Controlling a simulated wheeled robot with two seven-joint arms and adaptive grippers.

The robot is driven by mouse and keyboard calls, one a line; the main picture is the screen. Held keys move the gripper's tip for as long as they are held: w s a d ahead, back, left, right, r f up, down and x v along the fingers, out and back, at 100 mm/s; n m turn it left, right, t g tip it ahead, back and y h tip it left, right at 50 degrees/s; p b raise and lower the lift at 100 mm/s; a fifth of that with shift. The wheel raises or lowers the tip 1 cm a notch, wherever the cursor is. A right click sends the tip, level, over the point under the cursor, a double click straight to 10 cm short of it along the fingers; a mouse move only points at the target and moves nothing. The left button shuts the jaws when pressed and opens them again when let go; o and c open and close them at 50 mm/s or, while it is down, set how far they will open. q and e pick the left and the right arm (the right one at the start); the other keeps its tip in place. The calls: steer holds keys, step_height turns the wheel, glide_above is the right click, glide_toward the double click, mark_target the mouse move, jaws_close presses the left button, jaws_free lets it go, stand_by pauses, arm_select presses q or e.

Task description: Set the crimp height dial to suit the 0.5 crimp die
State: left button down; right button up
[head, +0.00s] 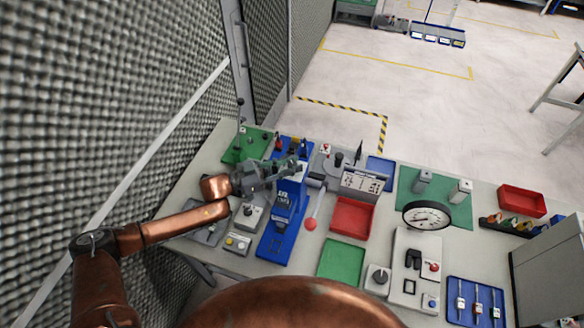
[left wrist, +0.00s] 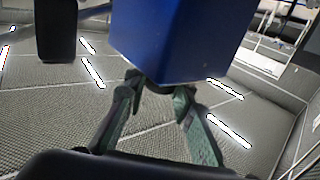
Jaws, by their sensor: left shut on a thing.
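The blue crimp press (head: 270,243) stands at the left part of the bench. My left gripper (head: 291,167) reaches in from the left at its upper end. In the left wrist view my left gripper (left wrist: 157,88) has a finger on each side of a small dark part (left wrist: 156,84) under the press's blue head (left wrist: 175,40). It is shut on this part, which looks like the crimp height dial. The dial's marks and setting are hidden. I cannot make out the 0.5 die. My right gripper is not in view.
A lever with a red ball (head: 310,224) stands right of the press. A green tray (head: 342,262) lies in front. Control boxes sit left of the press.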

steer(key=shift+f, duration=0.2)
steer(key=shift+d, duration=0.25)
arm_select(q)
steer(key=c, duration=1.6)
jaws_free()
steer(key=v, duration=1.2)
steer(key=shift+w, duration=0.1)
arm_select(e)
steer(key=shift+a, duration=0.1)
